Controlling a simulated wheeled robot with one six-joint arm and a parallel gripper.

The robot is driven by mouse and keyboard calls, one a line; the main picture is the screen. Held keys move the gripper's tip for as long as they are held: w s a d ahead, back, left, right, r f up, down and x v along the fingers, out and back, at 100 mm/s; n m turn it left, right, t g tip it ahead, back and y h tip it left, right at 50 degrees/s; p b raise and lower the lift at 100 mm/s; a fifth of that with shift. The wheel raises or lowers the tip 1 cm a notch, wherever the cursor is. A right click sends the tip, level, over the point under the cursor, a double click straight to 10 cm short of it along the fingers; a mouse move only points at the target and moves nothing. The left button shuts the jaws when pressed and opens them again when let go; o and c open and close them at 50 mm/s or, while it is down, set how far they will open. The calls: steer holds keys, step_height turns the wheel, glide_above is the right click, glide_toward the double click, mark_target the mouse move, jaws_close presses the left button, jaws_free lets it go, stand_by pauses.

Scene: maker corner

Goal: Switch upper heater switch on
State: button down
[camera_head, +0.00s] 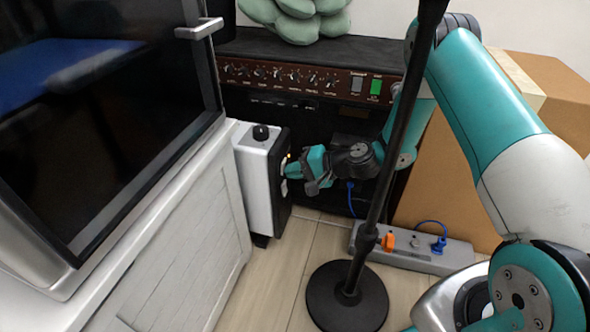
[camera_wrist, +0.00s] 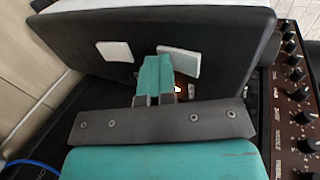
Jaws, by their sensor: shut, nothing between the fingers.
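The heater (camera_head: 255,185) is a white box with a black knob on top and a black side panel facing my gripper. In the wrist view the black panel (camera_wrist: 92,72) carries two white rocker switches. The upper switch (camera_wrist: 182,63) is on the right there, and the lower switch (camera_wrist: 115,51) is on the left. A small orange-white light (camera_wrist: 179,88) glows near the upper switch. My gripper (camera_head: 288,170) is shut and empty, its teal fingertips (camera_wrist: 155,72) close to the upper switch. I cannot tell whether they touch it.
A black stand pole (camera_head: 385,175) with a round base rises in front of my arm. A grey power strip (camera_head: 405,254) with orange and blue plugs lies on the floor. An amplifier (camera_head: 300,78) is behind, cardboard boxes (camera_head: 445,165) at right, and a white cabinet (camera_head: 190,230) at left.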

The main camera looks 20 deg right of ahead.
steer(key=shift+r+p, duration=0.65)
steer(key=shift+r, duration=0.2)
steer(key=f+p+v, duration=0.1)
steer(key=p+v, duration=0.5)
steer(key=v, duration=0.7)
steer(key=shift+s+d, duration=0.4)
steer(key=shift+d, duration=0.1)
steer(key=shift+r, duration=0.1)
